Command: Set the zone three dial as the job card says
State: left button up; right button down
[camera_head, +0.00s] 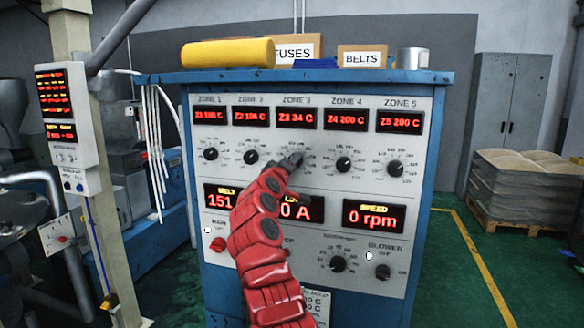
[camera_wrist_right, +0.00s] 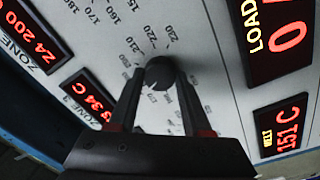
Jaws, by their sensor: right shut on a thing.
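My right gripper (camera_head: 293,159) is on the zone three dial, its red arm rising from the bottom of the head view. In the right wrist view its two dark fingers are shut on the black round knob of the zone three dial (camera_wrist_right: 160,72). The zone three display (camera_head: 296,118) reads 34 C. It also shows in the right wrist view (camera_wrist_right: 88,104). A white card (camera_head: 318,302) low on the panel is partly covered by my arm; only "0 C" line ends show. My left gripper is not in view.
The zone four dial (camera_head: 343,164) and zone two dial (camera_head: 251,157) sit close on either side. The speed display (camera_head: 372,217) reads 0 rpm. A red button (camera_head: 218,244) is low left. Boxes and a yellow roll (camera_head: 228,53) lie on the cabinet top.

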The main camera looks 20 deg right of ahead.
jog(key=m, duration=1.3)
jog(key=shift+f+p, duration=0.1)
jog(key=shift+p, duration=0.3)
jog(key=shift+m, duration=0.3)
jog(key=shift+c, duration=1.7)
grip_release()
